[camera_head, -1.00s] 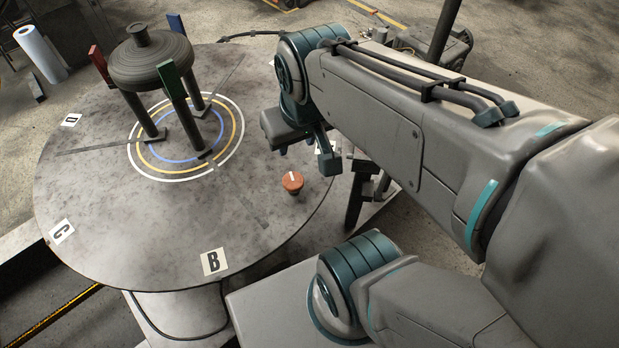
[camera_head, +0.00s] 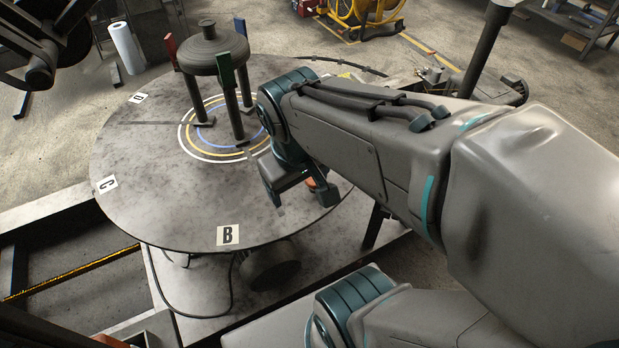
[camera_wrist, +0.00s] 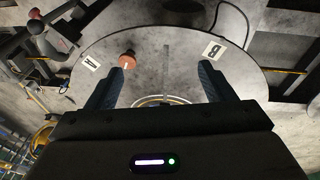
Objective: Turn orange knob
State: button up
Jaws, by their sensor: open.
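The orange knob (camera_wrist: 127,60) stands on the round grey table (camera_wrist: 170,55) near its edge. In the wrist view it is just beyond the tip of my gripper's left finger, not centred between the fingers. My gripper (camera_wrist: 160,82) is open and empty, with its two fingers wide apart. In the head view my gripper (camera_head: 301,200) hangs over the right side of the table and hides most of the knob (camera_head: 311,183); only a bit of orange shows. Whether a finger touches the knob I cannot tell.
A dark round lidded dish (camera_head: 213,60) rests on posts with coloured tops, inside rings marked on the table. Letter labels, such as B (camera_head: 228,235), lie along the table edge. The table's front left surface is clear. A paper roll (camera_head: 125,47) stands behind.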

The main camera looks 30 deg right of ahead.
jog(key=d+f+n+g+h+b, duration=0.4)
jog(key=f+b, duration=0.1)
jog(key=f, duration=0.5)
jog(key=n+t+h+b, duration=0.8)
jog(key=n+h+b, duration=0.4)
jog(key=n, duration=0.5)
send_near(315, 183)
jog(key=shift+w+a+f, duration=0.25)
jog(key=shift+w+a, duration=0.05)
jog(key=shift+a, duration=0.05)
jog(key=shift+w+d+t, duration=0.1)
jog(key=shift+w+t, duration=0.05)
jog(key=shift+t, duration=0.15)
jog(key=x, duration=1.3)
jog(key=shift+w+d+f, duration=0.1)
jog(key=shift+d+f, duration=0.1)
jog(key=c, duration=1)
